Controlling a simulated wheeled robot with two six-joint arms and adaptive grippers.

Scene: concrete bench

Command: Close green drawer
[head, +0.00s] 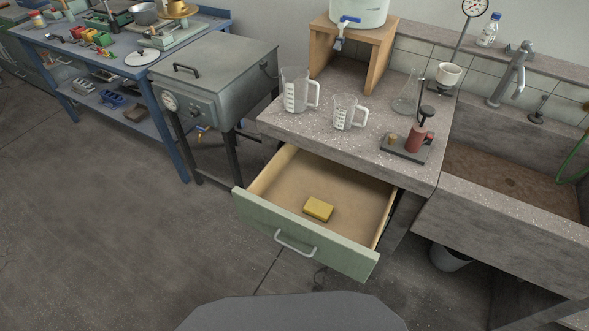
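The green drawer (340,249) is pulled well out from under the concrete bench in the head view. Its pale green front has a metal bar handle (295,244) and faces the near left. Inside, on the wooden drawer floor, lies a yellow sponge-like block (318,209). Neither of my grippers is in view, and nothing touches the drawer front.
Two measuring jugs (295,91) (345,112), a glass flask (408,95) and a red device on a dark plate (420,136) stand on the bench (280,122). A metal cabinet (220,80) stands left, a sink (510,185) right. Floor before the drawer's left is clear.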

